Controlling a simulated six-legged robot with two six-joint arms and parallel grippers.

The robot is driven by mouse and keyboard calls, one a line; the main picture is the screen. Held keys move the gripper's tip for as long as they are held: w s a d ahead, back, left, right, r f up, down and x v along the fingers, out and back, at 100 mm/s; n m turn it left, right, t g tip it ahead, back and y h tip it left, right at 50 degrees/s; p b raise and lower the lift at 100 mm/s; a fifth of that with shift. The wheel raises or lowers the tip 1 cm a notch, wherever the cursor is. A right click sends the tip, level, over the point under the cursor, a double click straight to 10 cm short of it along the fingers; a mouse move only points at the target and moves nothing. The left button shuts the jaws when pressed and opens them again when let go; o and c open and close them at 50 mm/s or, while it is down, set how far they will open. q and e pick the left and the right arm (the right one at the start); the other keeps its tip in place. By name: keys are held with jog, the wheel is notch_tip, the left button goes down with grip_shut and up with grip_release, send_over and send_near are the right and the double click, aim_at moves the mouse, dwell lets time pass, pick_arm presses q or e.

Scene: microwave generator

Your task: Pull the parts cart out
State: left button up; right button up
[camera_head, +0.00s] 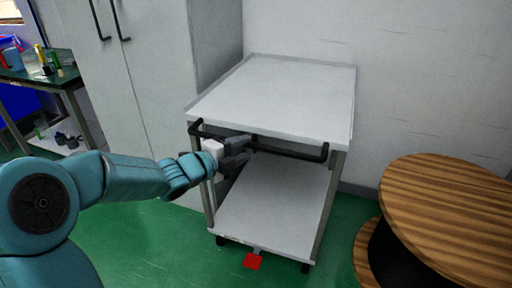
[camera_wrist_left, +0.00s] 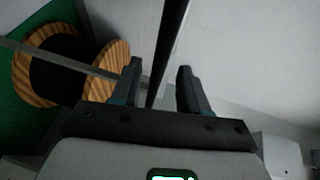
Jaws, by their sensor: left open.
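The parts cart is a two-shelf cart with a white top (camera_head: 285,98) and a lower shelf (camera_head: 270,205). It stands against the wall beside a tall cabinet. A black bar handle (camera_head: 290,153) runs along its near side, below the top. My left gripper (camera_head: 243,152) is at the left part of this handle, with its fingers open. In the left wrist view the dark handle bar (camera_wrist_left: 168,50) passes between the two open fingers of my left gripper (camera_wrist_left: 158,85), with a gap on each side. My right gripper is in neither view.
A wooden cable spool (camera_head: 450,205) stands close to the cart's right; it also shows in the left wrist view (camera_wrist_left: 105,65). A light grey cabinet (camera_head: 135,75) stands left. A workbench (camera_head: 45,75) is far left. A red pedal (camera_head: 252,261) sits low at the cart's front. Green floor is clear in front.

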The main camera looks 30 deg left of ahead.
aim_at(249, 146)
pick_arm(q)
jog(key=x, duration=0.6)
grip_shut()
